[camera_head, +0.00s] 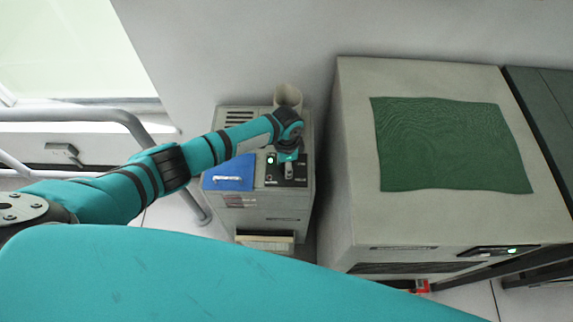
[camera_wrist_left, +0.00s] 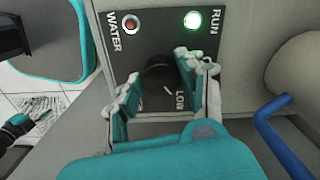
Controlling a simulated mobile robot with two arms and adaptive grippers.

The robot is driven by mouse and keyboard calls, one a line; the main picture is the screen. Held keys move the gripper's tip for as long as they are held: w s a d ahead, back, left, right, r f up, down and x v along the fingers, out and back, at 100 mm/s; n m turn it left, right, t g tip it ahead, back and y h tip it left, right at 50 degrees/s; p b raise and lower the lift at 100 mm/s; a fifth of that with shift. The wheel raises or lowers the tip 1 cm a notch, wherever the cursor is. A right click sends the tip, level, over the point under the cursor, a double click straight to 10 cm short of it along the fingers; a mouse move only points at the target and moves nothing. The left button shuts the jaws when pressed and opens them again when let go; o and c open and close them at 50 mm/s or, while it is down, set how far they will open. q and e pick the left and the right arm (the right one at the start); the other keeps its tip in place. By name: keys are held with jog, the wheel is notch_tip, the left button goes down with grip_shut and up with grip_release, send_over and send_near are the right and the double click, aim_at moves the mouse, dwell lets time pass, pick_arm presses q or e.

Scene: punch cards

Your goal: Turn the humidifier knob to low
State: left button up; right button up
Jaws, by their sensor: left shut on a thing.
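The humidifier (camera_head: 262,212) is a beige box against the wall, with a dark control panel (camera_head: 272,180) on top. In the left wrist view, the panel (camera_wrist_left: 150,32) carries a black round knob (camera_wrist_left: 158,72) and the words WATER, RUN and LOW. A white mark on the knob's lower edge lies close to the LOW label (camera_wrist_left: 180,100). My left gripper (camera_wrist_left: 163,84) is shut on the knob, one finger on each side. In the head view my left gripper (camera_head: 288,155) hides the knob. My right gripper is not seen.
A green light (camera_wrist_left: 192,20) is lit beside RUN; the red lamp (camera_wrist_left: 130,24) beside WATER looks dim. A blue lid (camera_head: 230,172) with a handle is left of the panel. A large beige cabinet (camera_head: 350,140) with a green mat stands close on the right. A metal rail (camera_head: 80,116) runs at left.

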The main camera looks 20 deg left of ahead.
pick_arm(q)
jog(key=shift+w+r+m, duration=0.1)
jog(key=shift+m, duration=0.6)
jog(key=o, duration=1.2)
notch_tip(320, 180, up, 12)
